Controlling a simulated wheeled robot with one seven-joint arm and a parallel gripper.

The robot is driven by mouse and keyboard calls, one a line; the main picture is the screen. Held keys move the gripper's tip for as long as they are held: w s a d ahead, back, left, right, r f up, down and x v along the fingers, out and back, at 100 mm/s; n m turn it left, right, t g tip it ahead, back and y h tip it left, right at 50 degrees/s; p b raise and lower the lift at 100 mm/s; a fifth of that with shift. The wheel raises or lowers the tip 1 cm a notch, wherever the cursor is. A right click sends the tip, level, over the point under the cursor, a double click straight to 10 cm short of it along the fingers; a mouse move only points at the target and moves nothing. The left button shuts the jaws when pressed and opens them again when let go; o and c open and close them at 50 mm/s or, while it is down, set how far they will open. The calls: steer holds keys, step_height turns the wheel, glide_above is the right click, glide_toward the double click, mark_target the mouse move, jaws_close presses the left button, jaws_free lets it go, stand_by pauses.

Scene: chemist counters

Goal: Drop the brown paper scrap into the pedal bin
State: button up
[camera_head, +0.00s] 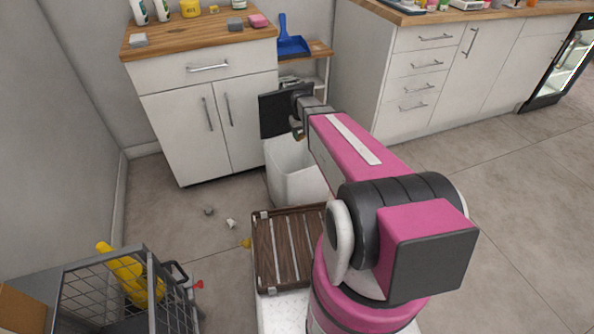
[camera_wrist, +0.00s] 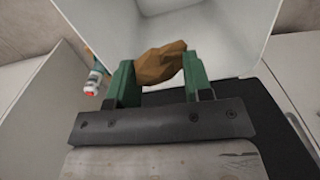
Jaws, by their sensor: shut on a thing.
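The brown paper scrap (camera_wrist: 158,64) is a crumpled lump between the two green fingers of my gripper (camera_wrist: 154,76) in the wrist view. My gripper is shut on it. Behind the scrap, the wrist view shows the pale inside of the pedal bin (camera_wrist: 232,42), so the scrap is over or in the bin's mouth; I cannot tell how deep. In the head view the white bin (camera_head: 292,178) stands by the counter with its dark lid (camera_head: 276,115) raised. My arm covers the bin's right side, and the scrap is not clearly visible there.
A white cabinet (camera_head: 176,115) stands left of the bin. Small scraps (camera_head: 231,223) lie on the floor. Open floor lies right.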

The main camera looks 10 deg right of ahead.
steer(key=shift+f, duration=2.5)
steer(key=o, duration=1.1)
step_height(320, 180, up, 11)
steer(key=shift+f, duration=0.1)
steer(key=shift+s, duration=0.1)
